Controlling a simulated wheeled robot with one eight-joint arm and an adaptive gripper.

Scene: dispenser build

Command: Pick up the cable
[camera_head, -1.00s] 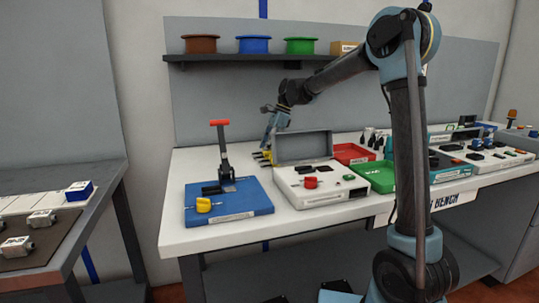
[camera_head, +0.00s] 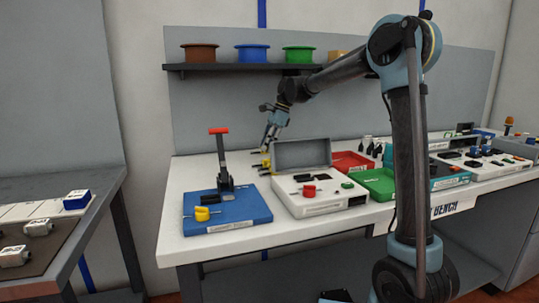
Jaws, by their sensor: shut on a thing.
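My gripper (camera_head: 268,146) is at the back of the white bench, behind the left end of the grey-lidded box. It points down and its fingers look close together on something small. That is too small and dark to make out clearly; I take it to be the cable.
A blue fixture (camera_head: 250,213) with a red-handled lever (camera_head: 218,131) and a yellow knob stands at front left. The white control box (camera_head: 320,206) with its raised grey lid (camera_head: 301,153) is beside it. Red (camera_head: 348,161) and green (camera_head: 374,180) trays lie to the right.

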